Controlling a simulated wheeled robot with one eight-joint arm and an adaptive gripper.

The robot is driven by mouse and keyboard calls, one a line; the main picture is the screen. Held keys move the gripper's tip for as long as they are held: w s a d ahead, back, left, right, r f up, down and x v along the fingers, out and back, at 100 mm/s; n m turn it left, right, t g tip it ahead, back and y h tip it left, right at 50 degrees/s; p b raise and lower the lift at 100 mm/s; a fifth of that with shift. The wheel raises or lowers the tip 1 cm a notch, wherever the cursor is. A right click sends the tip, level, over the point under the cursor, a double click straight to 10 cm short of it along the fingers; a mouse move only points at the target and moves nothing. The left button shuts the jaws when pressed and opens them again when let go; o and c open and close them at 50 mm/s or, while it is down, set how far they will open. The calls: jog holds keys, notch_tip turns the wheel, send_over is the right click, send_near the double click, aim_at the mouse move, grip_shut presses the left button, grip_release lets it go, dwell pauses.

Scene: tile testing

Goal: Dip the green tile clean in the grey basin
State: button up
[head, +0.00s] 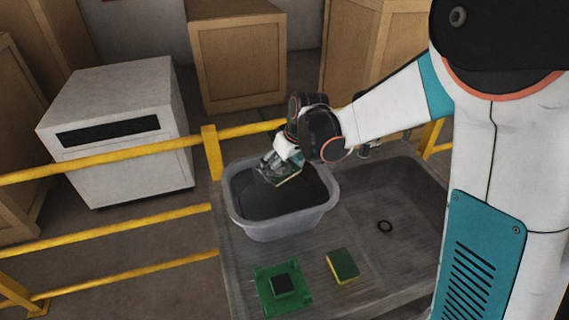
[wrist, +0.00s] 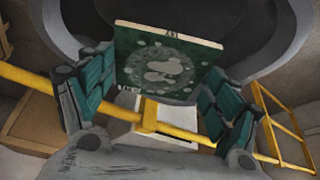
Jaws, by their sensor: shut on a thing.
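The green tile (wrist: 165,65) shows in the wrist view between the fingers of my gripper (wrist: 165,92). Its face carries a pale blotch in the middle, pale spots around it and small marks at its edges. In the head view my gripper (head: 280,166) is shut on the tile (head: 288,179) and holds it tilted, within the outline of the grey basin (head: 282,231). I cannot tell whether the tile is below the rim. The basin's inside is dark, and any liquid level is unclear. In the wrist view a grey curved rim (wrist: 283,45) arches behind the tile.
The basin stands on a grey sink counter (head: 400,275). A green fixture with a black block (head: 268,298) and a green and yellow sponge (head: 343,265) lie in front. Yellow rails (head: 120,158) run behind, before a white cabinet (head: 120,110).

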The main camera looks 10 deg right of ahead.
aim_at(281, 170)
notch_tip(281, 170, down, 11)
jog(key=b, duration=0.6)
jog(key=shift+r+b, duration=0.15)
jog(key=shift+b, duration=0.25)
dwell(1.7)
jog(key=shift+r+p, duration=3.2)
jog(key=shift+r, duration=1.8)
jog(key=shift+r+p, duration=1.3)
jog(key=shift+r, duration=0.75)
